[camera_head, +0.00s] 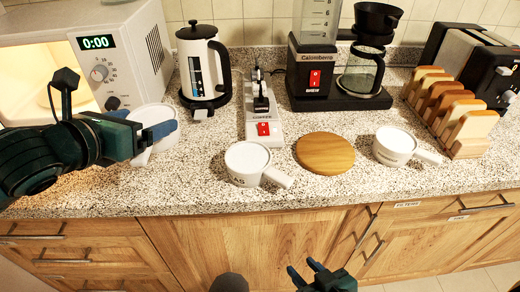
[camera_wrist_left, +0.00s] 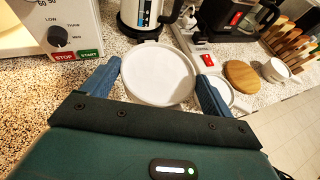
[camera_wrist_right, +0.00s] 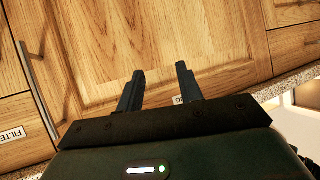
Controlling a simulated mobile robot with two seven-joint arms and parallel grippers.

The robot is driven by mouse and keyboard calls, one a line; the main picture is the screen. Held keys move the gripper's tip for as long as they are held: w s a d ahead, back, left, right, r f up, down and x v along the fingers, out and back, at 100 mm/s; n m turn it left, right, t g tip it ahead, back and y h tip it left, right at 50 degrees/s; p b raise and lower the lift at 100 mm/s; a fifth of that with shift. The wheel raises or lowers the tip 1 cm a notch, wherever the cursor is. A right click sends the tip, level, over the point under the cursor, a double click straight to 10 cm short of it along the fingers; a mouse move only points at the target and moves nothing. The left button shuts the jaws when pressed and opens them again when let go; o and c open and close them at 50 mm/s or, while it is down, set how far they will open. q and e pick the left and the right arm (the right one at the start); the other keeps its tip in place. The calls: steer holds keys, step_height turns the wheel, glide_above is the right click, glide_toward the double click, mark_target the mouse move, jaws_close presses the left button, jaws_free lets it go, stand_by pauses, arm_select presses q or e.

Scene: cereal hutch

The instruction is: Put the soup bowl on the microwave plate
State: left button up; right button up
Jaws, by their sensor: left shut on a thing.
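The white soup bowl (camera_head: 155,115) is at the left of the counter, beside the microwave (camera_head: 130,60). My left gripper (camera_wrist_left: 159,72) is shut on it, with one blue finger on each side. The left wrist view shows the round white bowl (camera_wrist_left: 158,90) from above; it looks empty. I cannot tell whether it touches the counter. A pale edge of the microwave plate (camera_head: 50,97) shows inside, mostly hidden by my left arm. My right gripper (camera_head: 303,268) is open and empty in front of the lower cabinets.
Two white handled cups (camera_head: 247,160) (camera_head: 394,144) flank a round wooden board (camera_head: 325,153). Bread slices (camera_head: 455,110) and a toaster (camera_head: 465,55) are at the right.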

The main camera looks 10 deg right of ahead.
arm_select(q)
steer(key=shift+f+b, duration=1.05)
steer(key=shift+f, duration=3.85)
steer(key=shift+f, duration=0.15)
steer(key=o, duration=1.1)
